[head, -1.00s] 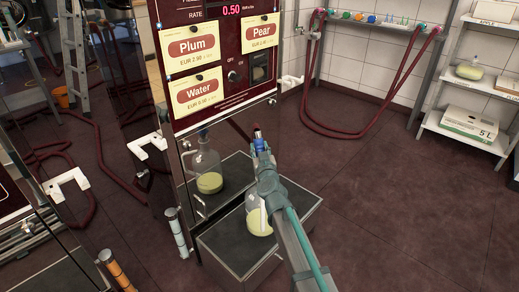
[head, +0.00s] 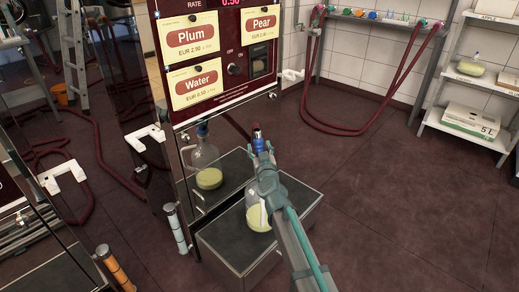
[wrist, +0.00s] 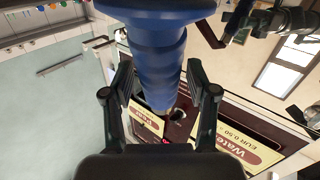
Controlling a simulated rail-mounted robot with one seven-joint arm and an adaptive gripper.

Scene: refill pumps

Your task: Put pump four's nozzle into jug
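My gripper (head: 262,155) is shut on a blue nozzle (wrist: 155,55), with a finger on each side in the wrist view. A clear jug (head: 258,219) with pale yellow liquid stands on a black-topped low box (head: 227,240), below the gripper. My arm hides its right part and mouth. A similar jug shape (head: 207,170) shows in the pump's shiny front, apparently a reflection.
The pump's dark red panel (head: 222,105) carries Plum, Pear and Water cards. White holders (head: 65,177) stick out at the left. A rack with hanging red hoses (head: 385,22) and a white shelf (head: 470,100) stand behind. The floor at the right is clear.

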